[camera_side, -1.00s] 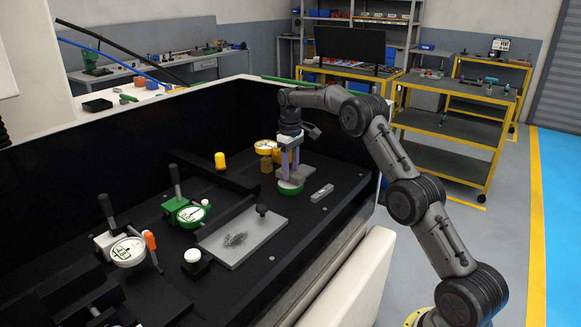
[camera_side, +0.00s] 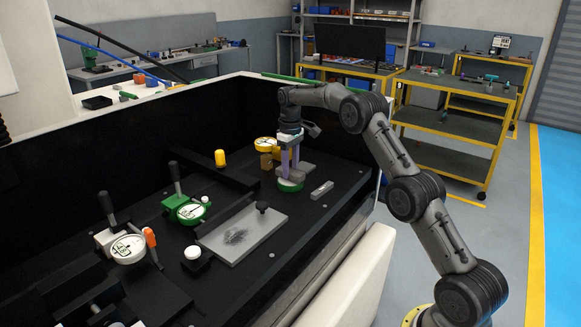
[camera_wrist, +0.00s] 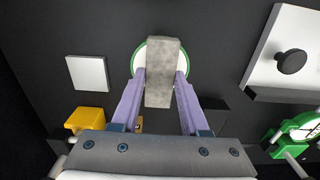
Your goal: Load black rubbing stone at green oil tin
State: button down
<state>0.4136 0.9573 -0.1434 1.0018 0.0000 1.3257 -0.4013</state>
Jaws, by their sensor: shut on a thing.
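My gripper (camera_wrist: 160,85) has two purple fingers shut on a grey rectangular block, the rubbing stone (camera_wrist: 160,60); it looks mottled grey rather than black. The green oil tin (camera_wrist: 140,55) is round with a green rim and pale inside. In the wrist view the stone lies across it and hides its middle. In the side view the fingers (camera_side: 290,168) point down directly over the tin (camera_side: 289,187). I cannot tell whether the stone touches the tin.
A pale square plate (camera_wrist: 87,73) lies beside the tin. A small grey bar (camera_side: 321,190) lies to its right, a yellow gauge (camera_side: 265,144) behind. A knobbed grey plate (camera_side: 245,237) and a green gauge (camera_side: 188,210) are to the left. Dark table is bare between.

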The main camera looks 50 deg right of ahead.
jog(key=shift+f, duration=0.4)
dwell(0.7)
jog(key=shift+r, duration=3.6)
jog(key=shift+a, duration=0.1)
